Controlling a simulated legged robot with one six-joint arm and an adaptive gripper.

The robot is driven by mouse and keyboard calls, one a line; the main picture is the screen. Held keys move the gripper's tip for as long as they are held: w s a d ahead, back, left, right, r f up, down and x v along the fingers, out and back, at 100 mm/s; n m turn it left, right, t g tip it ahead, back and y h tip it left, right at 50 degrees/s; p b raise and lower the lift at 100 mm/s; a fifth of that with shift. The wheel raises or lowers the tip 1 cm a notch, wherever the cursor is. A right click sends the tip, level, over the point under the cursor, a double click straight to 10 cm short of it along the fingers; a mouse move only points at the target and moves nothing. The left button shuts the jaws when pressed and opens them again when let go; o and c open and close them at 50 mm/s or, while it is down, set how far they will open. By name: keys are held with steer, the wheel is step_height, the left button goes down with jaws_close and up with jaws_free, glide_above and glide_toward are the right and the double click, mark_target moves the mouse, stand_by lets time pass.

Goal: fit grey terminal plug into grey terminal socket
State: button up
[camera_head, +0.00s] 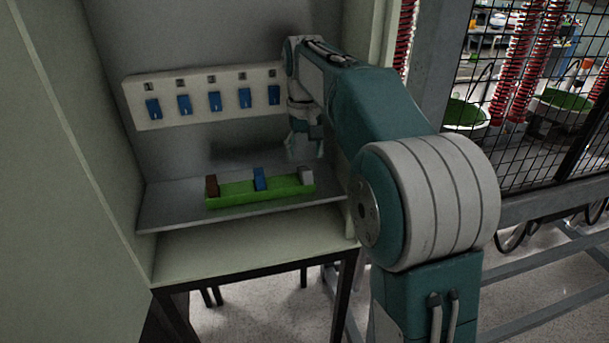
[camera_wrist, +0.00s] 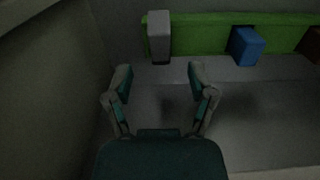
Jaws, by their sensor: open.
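The grey terminal plug (camera_head: 306,175) stands at the right end of a green holder (camera_head: 235,198) on the shelf. In the wrist view the grey plug (camera_wrist: 159,37) is at the top, ahead of my open fingers and apart from them. My gripper (camera_head: 306,150) hangs above and behind the plug, pointing down, open and empty; its two fingers also show in the wrist view (camera_wrist: 160,75). A white panel (camera_head: 200,84) on the back wall carries a row of blue parts with small square openings above them. I cannot tell a grey socket apart there.
A blue plug (camera_head: 260,179) stands mid-holder and a brown one (camera_head: 211,186) at its left end. Cabinet walls close in the left side and back. The metal shelf (camera_head: 170,208) is bare left of the holder. A wire fence (camera_head: 530,90) stands to the right.

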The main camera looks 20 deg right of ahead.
mark_target(305, 169)
step_height(305, 169, down, 5)
steer(key=shift+s, duration=0.1)
jaws_close()
